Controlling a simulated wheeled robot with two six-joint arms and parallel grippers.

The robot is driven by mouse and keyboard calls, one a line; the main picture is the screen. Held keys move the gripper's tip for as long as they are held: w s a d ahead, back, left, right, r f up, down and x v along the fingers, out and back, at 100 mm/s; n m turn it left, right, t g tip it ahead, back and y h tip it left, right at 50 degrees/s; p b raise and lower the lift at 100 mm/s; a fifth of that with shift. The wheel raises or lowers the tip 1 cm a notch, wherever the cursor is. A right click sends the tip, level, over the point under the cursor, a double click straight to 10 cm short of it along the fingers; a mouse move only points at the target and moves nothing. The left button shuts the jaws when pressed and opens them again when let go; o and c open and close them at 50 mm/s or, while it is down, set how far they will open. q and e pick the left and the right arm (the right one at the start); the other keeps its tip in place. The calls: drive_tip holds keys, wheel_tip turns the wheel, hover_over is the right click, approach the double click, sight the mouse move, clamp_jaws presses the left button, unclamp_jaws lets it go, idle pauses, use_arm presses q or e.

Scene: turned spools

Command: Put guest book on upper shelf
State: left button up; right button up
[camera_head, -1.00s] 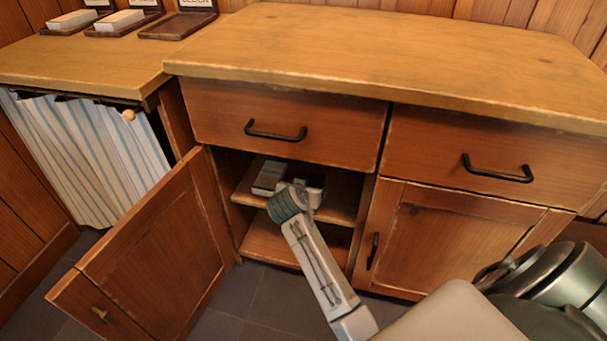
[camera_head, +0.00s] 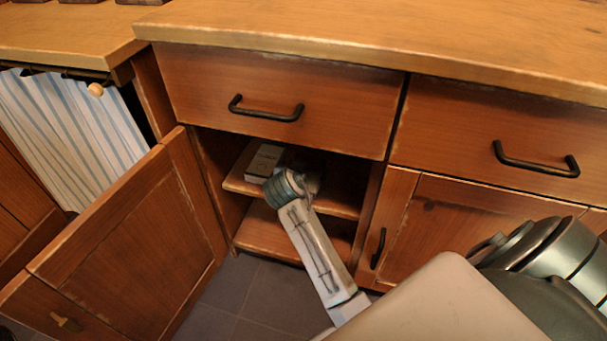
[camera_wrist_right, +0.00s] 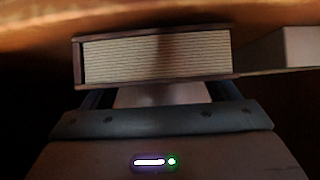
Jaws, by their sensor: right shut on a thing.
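The guest book (camera_wrist_right: 155,55) shows in the right wrist view with a brown cover and cream page edges. It lies flat, and my right gripper (camera_wrist_right: 158,94) is shut on it. In the head view my right arm reaches through the open cabinet door into the upper compartment, at the upper shelf (camera_head: 236,184). There the wrist hides most of the gripper and the book. I cannot tell whether the book touches the shelf. My left gripper is in neither view.
A pale box (camera_head: 265,160) lies on the upper shelf, left of my wrist; a pale block (camera_wrist_right: 298,47) shows right of the book in the wrist view. The cabinet door (camera_head: 130,250) stands open at left. A drawer (camera_head: 270,85) is shut above; the lower shelf (camera_head: 262,232) looks clear.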

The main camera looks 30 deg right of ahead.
drive_tip(key=shift+f, duration=0.1)
idle(0.3)
drive_tip(key=o, duration=1.1)
drive_tip(key=shift+c, duration=0.2)
